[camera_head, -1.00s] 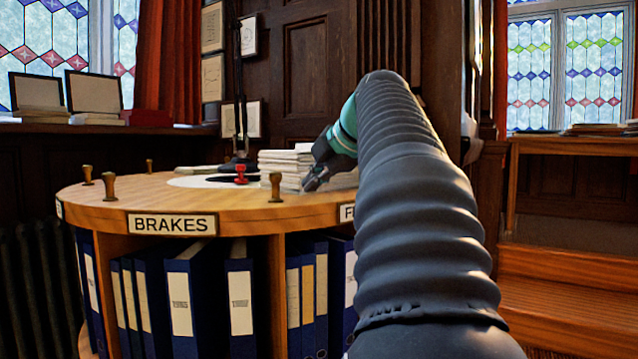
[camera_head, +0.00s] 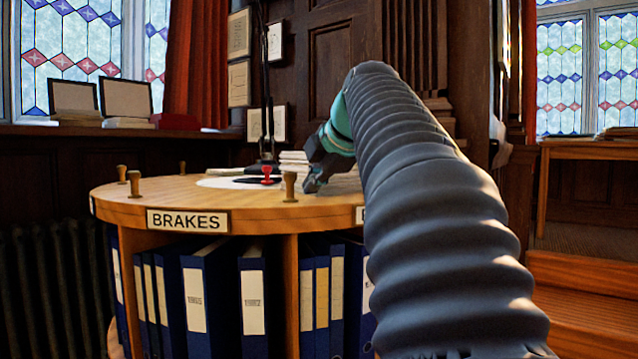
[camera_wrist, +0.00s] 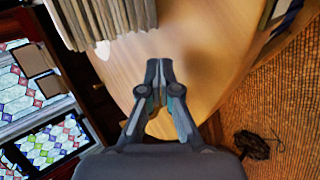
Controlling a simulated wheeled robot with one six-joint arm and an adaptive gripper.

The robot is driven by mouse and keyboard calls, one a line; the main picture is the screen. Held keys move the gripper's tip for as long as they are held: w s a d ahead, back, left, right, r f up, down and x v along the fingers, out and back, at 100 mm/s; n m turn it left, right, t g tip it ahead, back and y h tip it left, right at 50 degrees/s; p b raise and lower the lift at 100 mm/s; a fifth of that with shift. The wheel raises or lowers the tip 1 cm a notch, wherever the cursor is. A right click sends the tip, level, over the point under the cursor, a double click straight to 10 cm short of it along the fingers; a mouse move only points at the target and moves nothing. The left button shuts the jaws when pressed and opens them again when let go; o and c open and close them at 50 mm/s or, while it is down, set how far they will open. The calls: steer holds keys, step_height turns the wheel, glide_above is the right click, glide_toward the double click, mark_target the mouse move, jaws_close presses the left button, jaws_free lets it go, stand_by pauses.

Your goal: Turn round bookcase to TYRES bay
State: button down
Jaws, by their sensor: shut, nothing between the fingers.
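The round wooden bookcase (camera_head: 240,212) stands left of centre in the head view. Its rim carries a BRAKES label (camera_head: 187,220) facing me. A second label (camera_head: 360,215) to the right is mostly hidden by my arm; no TYRES label is readable. Turned wooden knobs stand on the top, the nearest one (camera_head: 290,187) right of BRAKES. My gripper (camera_head: 312,187) is low at the top's right part, behind and right of that knob. In the wrist view my gripper (camera_wrist: 160,64) is shut and empty over the wooden top (camera_wrist: 195,55); contact cannot be told.
Blue binders (camera_head: 253,300) fill the bays. A red stamp (camera_head: 267,174) and a stack of papers (camera_head: 292,160) sit on top; the stack shows near the fingers in the wrist view (camera_wrist: 100,20). A radiator (camera_head: 50,290) is left, wooden steps (camera_head: 585,300) right.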

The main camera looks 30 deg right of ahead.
mark_target(286, 182)
steer(key=shift+m, duration=0.3)
steer(key=a, duration=0.2)
steer(key=w+a, duration=0.1)
steer(key=a, duration=0.2)
steer(key=shift+w, duration=0.1)
steer(key=shift+m+h, duration=0.4)
steer(key=shift+h, duration=0.2)
steer(key=shift+w+a+p, duration=0.1)
steer(key=shift+w+a, duration=0.25)
steer(key=shift+a, duration=0.5)
steer(key=shift+w+a+p, duration=0.15)
steer(key=shift+w+a, duration=0.15)
steer(key=shift+a, duration=0.6)
steer(key=shift+w+a+p, duration=0.1)
steer(key=shift+w+a, duration=0.25)
steer(key=shift+a, duration=0.6)
steer(key=shift+w, duration=0.1)
